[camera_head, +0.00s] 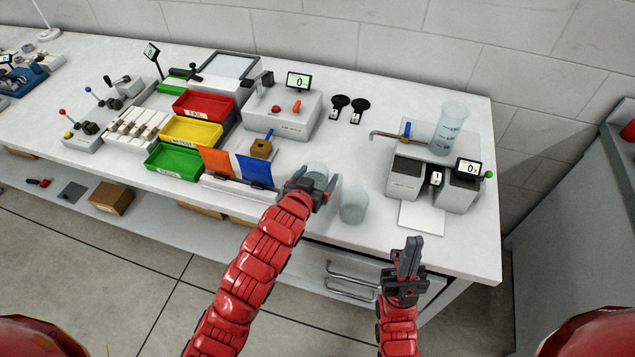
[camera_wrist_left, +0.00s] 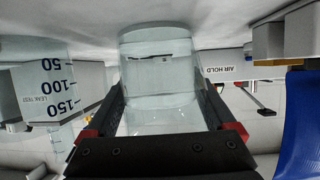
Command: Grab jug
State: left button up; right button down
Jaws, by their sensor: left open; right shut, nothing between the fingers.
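A clear jug-like vessel (camera_head: 317,168) stands on the white bench, partly hidden behind my left gripper (camera_head: 312,182). The gripper is open, with one finger on each side of the vessel. The left wrist view shows the clear vessel (camera_wrist_left: 158,65) between the two spread fingers; I cannot tell whether they touch it. A second clear vessel (camera_head: 354,204) stands on the bench just right of my left gripper. My right gripper (camera_head: 408,252) is shut and empty, in front of the bench's front edge.
A tall marked clear cylinder (camera_head: 450,128) stands on a grey station (camera_head: 435,180) at the right. A blue panel (camera_head: 256,171) and an orange panel (camera_head: 216,161) stand left of my left gripper, near red, yellow and green bins.

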pick_arm(q)
jog(key=shift+w+d+f, duration=0.1)
jog(key=shift+w+f, duration=0.1)
jog(key=shift+w, duration=0.2)
jog(key=c, duration=1.3)
jog(key=shift+r, duration=0.15)
